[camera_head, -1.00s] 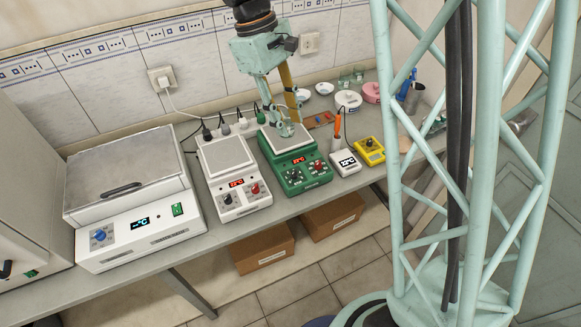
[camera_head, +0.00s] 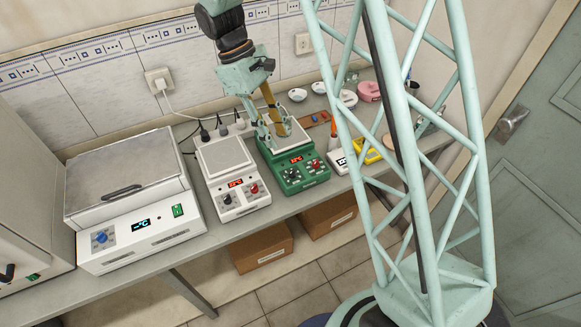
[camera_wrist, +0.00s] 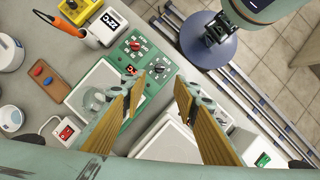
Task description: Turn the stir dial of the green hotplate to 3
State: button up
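The green hotplate (camera_head: 298,172) stands on the bench, right of a white hotplate. Its front panel carries a small red display, a red knob (camera_head: 315,164) on the right and a dark knob (camera_head: 292,174) on the left; the dial marks are too small to read. In the wrist view the green hotplate (camera_wrist: 150,60) lies left of and beyond my fingers, its panel facing the upper right. My gripper (camera_head: 273,140) is above the green hotplate's top plate. In the wrist view my gripper (camera_wrist: 165,90) has its fingers apart, with nothing between them.
The white hotplate (camera_head: 235,185) stands close on the left, and a large white bath (camera_head: 130,205) farther left. An orange-handled probe with a white meter (camera_head: 340,162) and a yellow meter (camera_head: 366,153) sit on the right. Dishes and a pink item (camera_head: 368,91) are behind.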

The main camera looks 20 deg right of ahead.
aim_at(292, 171)
jog(key=shift+f, duration=0.1)
jog(key=shift+b+x, duration=0.35)
jog(key=shift+x, duration=6.5)
jog(key=shift+s, duration=0.1)
jog(key=c, duration=0.8)
